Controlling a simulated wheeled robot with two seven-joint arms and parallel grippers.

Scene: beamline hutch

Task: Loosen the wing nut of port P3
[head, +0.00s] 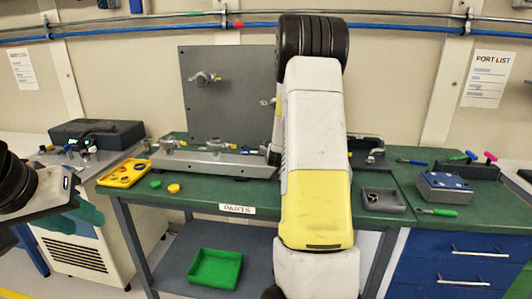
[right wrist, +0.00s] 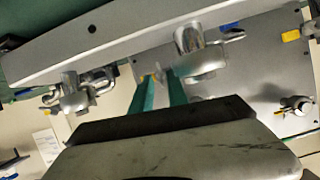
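Several metal port fittings with clamps stand on a grey rail (head: 215,160) on the green bench. Another fitting (head: 205,78) is on the upright grey panel (head: 225,110). No port label is readable, so I cannot tell which is P3. In the right wrist view, one silver fitting (right wrist: 200,50) is just beyond and right of my right gripper (right wrist: 160,78), and another fitting (right wrist: 72,97) is to its left. The right gripper's teal fingers are apart with a gap; the right arm hides it in the head view. My left gripper (head: 92,213) is at the far left, away from the rail.
A yellow tray (head: 105,180) with rings, a green cap (head: 155,184) and a yellow cap (head: 173,188) lie left on the bench. A grey tray (head: 400,208) and a blue-topped block (head: 445,181) are right. A green bin (head: 215,283) sits on the lower shelf.

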